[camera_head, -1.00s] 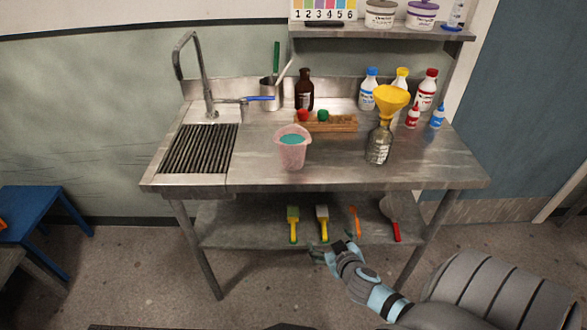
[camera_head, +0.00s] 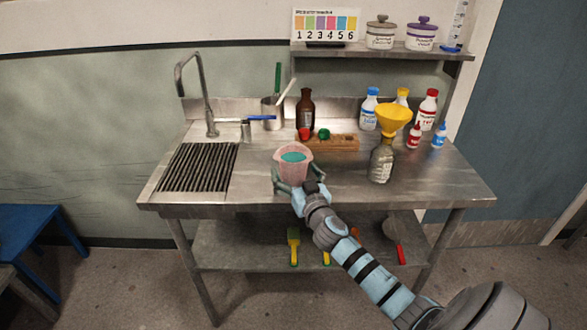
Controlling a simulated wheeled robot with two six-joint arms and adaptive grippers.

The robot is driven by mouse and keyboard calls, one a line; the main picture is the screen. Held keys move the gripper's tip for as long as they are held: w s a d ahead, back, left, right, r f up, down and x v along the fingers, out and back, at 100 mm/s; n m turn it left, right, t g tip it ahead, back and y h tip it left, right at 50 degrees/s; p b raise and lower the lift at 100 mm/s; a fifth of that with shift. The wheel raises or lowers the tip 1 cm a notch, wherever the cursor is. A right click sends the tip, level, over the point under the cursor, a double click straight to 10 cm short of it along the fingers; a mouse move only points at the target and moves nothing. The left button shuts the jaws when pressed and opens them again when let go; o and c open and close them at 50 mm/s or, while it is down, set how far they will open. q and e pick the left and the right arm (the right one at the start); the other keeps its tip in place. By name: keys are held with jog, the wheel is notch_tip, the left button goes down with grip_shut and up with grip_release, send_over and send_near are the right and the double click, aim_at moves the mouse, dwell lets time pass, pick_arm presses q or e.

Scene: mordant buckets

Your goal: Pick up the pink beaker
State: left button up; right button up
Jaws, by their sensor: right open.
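The pink beaker (camera_head: 293,164) stands upright on the steel table, left of the middle, with teal liquid inside. My right gripper (camera_head: 292,182) is at the beaker's front and lower side, with its fingers open to either side of the beaker's lower part. Whether the fingers touch it I cannot tell. The gripper and wrist hide part of the beaker's base. My left gripper is not in view.
A wooden rack (camera_head: 340,143) with red and green stoppers stands behind the beaker. A glass bottle with a yellow funnel (camera_head: 393,120) stands to the right. The sink grate (camera_head: 198,167) is to the left. Brushes lie on the lower shelf (camera_head: 240,243).

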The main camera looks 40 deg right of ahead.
jog(key=shift+w+f, duration=0.1)
jog(key=c, duration=1.6)
jog(key=shift+o, duration=0.2)
